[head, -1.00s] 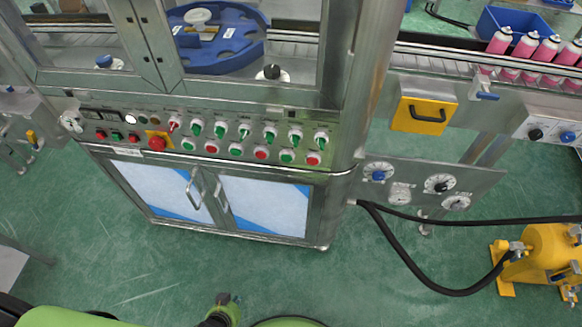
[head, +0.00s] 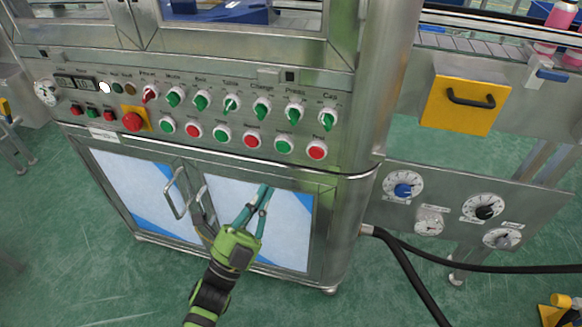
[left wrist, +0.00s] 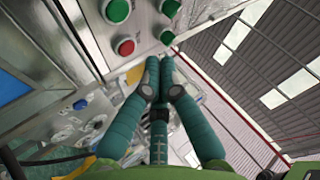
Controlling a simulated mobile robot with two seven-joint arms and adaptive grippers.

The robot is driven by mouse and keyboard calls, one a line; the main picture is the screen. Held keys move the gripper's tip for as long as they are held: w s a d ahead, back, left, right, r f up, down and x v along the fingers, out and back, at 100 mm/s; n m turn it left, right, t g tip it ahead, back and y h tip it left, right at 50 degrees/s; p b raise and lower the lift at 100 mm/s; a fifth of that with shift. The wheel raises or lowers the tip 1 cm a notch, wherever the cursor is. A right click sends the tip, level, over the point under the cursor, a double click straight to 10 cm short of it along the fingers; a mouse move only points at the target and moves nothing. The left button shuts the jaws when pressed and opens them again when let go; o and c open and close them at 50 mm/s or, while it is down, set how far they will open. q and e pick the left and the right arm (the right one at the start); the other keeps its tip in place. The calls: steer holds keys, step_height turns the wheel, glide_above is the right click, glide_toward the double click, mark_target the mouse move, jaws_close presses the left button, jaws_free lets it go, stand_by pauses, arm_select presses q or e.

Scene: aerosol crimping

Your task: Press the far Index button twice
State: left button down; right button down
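A steel control panel (head: 70,90) carries a lower row of round green and red push buttons, with small labels above them too blurred to read, so I cannot tell which is Index. Among them are a green button (head: 221,134), a red button (head: 251,141), a green button (head: 283,145) and a red button (head: 317,150). My left gripper (head: 266,190) is below this row, in front of the cabinet door, empty, touching no button. My right gripper is out of view.
Green selector knobs (head: 231,105) sit above the buttons, and a red emergency stop (head: 132,121) on yellow is at left. Door handles (head: 177,193) stick out below. A steel post (head: 370,90), gauge plate (head: 550,200) and black hose (head: 415,280) are at right.

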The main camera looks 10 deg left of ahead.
mark_target(283, 147)
arm_select(q)
steer(key=shift+s+d+r+m+h, duration=0.25)
steer(key=shift+s+r+m+h, duration=0.35)
steer(key=shift+r+m+h, duration=0.25)
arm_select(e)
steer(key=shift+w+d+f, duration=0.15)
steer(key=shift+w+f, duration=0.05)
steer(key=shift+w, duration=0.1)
arm_select(q)
steer(key=shift+w, duration=0.1)
